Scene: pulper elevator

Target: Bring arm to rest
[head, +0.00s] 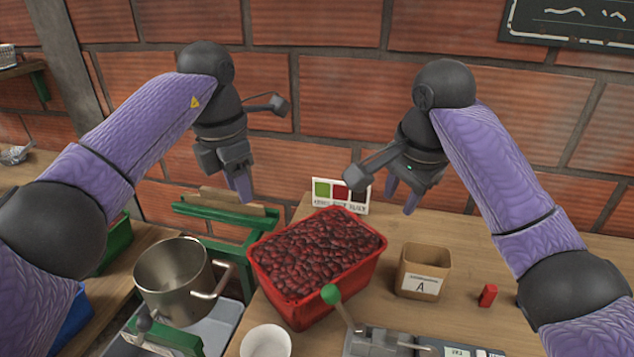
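My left gripper (238,186) hangs in the air with its purple fingers pointing down, left of the red crate (322,307) and above the green frame (232,214). Its fingers overlap from this angle, so its opening is unclear. My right gripper (401,196) hangs in the air behind and above the cardboard box (425,272) marked A. Its two fingers stand apart with nothing seen between them. Both arms are raised and bent, coming in from the two sides.
The crate is full of dark red cherries (318,250). A steel pot (172,278) stands at left, a white cup (266,342) at front. A red cylinder (487,295) stands right of the box. A colour card (341,194) stands near the brick wall (330,95).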

